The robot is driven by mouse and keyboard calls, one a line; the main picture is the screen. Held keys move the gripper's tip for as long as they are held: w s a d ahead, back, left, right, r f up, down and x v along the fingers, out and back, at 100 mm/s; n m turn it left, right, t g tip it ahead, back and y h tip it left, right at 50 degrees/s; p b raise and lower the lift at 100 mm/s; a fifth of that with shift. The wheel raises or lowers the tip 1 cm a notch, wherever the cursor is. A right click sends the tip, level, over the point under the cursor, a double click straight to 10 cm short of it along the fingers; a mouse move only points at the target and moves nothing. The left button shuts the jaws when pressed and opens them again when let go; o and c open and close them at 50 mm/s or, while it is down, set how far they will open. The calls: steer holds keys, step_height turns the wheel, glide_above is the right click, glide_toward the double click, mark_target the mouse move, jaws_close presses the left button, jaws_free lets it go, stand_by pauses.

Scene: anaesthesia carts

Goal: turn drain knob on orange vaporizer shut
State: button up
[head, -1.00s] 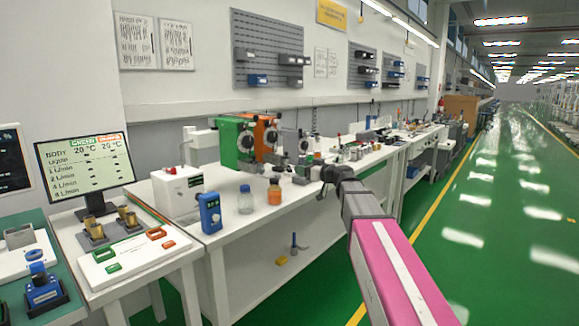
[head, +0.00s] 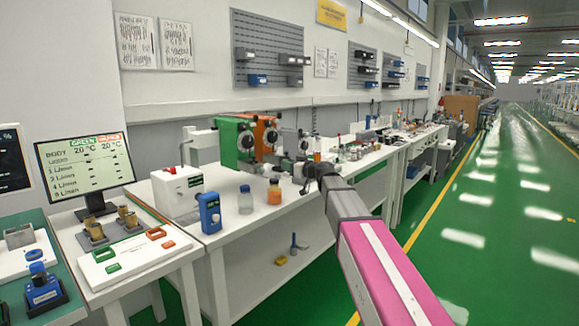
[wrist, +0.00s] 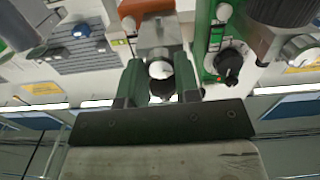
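The orange vaporizer (head: 264,131) stands beside the green vaporizer (head: 229,143) on the white bench in the head view. In the wrist view a strip of orange body (wrist: 143,7) shows at the top, with a grey block below it. A round knob (wrist: 161,70) with a pale end and a dark part sits on that block, probably the drain knob. My gripper (wrist: 160,80) is open, one finger on each side of the knob in the picture. I cannot tell whether the fingers touch it. In the head view my gripper (head: 306,172) is small, right of the orange vaporizer.
The green vaporizer's black dial (wrist: 229,63) is close on the right in the wrist view. A clear bottle (head: 245,200), an orange-filled bottle (head: 274,192) and a blue handheld device (head: 210,213) stand near the bench's front. A monitor (head: 86,170) is at left. The green floor at right is clear.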

steer(key=shift+c, duration=1)
steer(key=shift+m, duration=0.8)
steer(key=o, duration=0.9)
steer(key=shift+o, duration=0.2)
steer(key=v, duration=1.1)
